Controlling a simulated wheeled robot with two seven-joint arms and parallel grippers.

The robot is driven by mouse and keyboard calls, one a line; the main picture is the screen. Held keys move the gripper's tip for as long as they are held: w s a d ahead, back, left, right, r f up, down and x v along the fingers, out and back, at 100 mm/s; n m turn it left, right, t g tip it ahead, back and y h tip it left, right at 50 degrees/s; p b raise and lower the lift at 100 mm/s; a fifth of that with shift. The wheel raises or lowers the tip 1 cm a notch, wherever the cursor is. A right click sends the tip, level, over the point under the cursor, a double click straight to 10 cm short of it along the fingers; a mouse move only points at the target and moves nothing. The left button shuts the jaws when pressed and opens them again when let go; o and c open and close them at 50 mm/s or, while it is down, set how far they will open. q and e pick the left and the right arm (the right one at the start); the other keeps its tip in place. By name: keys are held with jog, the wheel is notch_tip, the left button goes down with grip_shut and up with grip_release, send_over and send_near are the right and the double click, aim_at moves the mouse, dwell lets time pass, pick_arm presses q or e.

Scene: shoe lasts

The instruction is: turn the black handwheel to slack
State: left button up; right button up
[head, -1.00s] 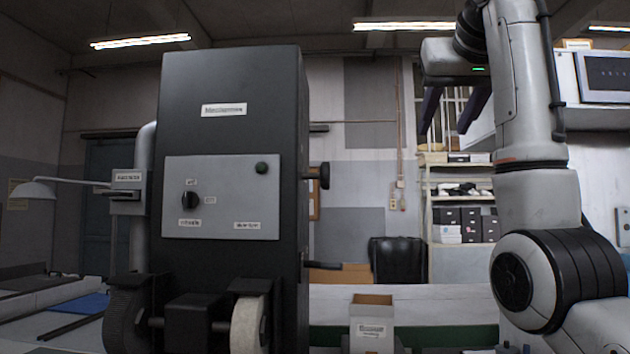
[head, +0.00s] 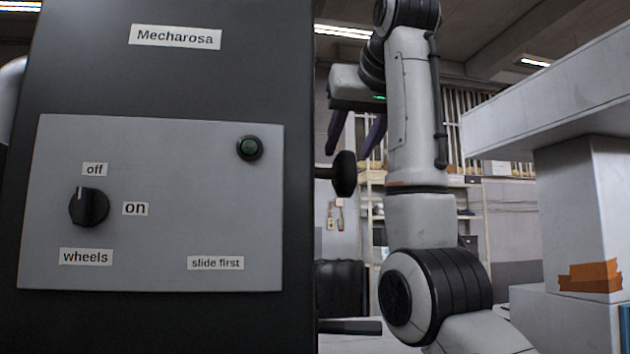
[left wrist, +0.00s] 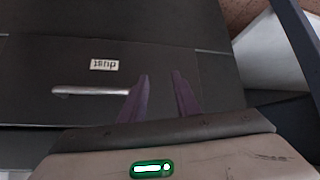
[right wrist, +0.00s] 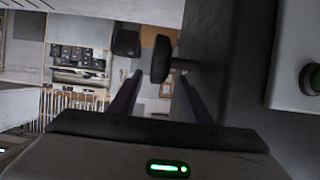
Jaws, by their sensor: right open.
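The black handwheel (head: 345,173) sticks out on a short shaft from the right side of the dark machine (head: 180,80). My left gripper (left wrist: 160,77) is open and empty over a dark surface with a metal handle (left wrist: 90,91).
The machine's grey panel (head: 160,250) carries a black knob (head: 89,207) and a green button (head: 250,148). A pale structure with orange tape (head: 588,276) stands at right. Shelves and a black chair (head: 340,286) are behind.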

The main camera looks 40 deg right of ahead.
aim_at(339, 174)
jog(key=p+x, duration=0.2)
jog(key=x, duration=0.6)
jog(key=shift+w+d+f, duration=0.2)
jog(key=shift+w, duration=0.1)
jog(key=shift+w+d+f, duration=0.25)
jog(key=shift+w+d, duration=0.05)
jog(key=shift+w, duration=0.15)
